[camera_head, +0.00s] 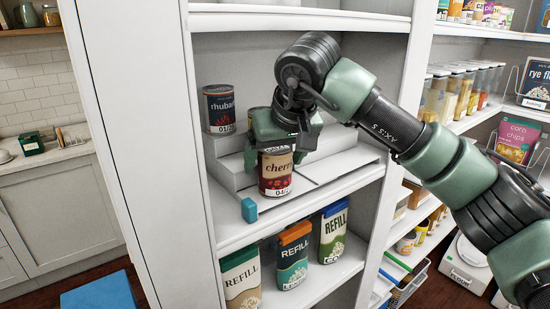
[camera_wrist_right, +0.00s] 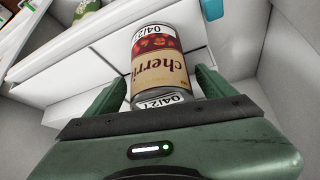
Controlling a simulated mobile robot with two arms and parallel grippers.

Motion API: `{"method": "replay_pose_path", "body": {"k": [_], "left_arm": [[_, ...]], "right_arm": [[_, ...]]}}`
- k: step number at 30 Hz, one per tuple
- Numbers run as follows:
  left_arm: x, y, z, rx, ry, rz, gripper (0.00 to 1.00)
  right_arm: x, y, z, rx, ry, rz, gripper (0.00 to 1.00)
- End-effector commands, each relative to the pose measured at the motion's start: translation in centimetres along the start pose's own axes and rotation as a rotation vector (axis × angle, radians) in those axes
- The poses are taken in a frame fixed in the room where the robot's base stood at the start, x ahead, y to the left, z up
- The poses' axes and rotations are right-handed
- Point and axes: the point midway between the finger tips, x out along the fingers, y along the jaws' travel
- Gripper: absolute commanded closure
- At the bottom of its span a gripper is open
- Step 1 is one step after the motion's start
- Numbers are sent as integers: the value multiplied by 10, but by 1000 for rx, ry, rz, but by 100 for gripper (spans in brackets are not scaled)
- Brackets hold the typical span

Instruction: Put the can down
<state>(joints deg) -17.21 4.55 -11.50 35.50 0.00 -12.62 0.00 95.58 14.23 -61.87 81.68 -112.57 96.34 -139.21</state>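The cherry can (camera_head: 275,173), with a tan and dark red label, is upright at the stepped white riser on the middle shelf. My right gripper (camera_head: 284,143) reaches down over it from above. My left gripper is not in view.
A rhubarb can (camera_head: 218,108) stands on the riser (camera_head: 232,172) at left; another can is partly hidden behind my gripper. A small blue block (camera_head: 249,210) is at the shelf's front edge. Several refill packs (camera_head: 292,255) stand below. A side panel (camera_head: 165,150) bounds the left.

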Motion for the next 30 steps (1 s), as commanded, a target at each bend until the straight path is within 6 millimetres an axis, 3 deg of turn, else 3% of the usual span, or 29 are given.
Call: {"method": "replay_pose_path", "body": {"k": [7, 15, 21, 30], "left_arm": [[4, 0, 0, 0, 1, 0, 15], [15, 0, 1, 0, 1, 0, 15], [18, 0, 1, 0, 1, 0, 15], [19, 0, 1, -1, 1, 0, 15]], "right_arm": [[-18, 0, -2, 0, 4, 2, 15], [-77, 0, -2, 1, 6, 1, 15], [-110, 0, -2, 0, 2, 1, 15], [-123, 0, -2, 1, 0, 0, 15]]}}
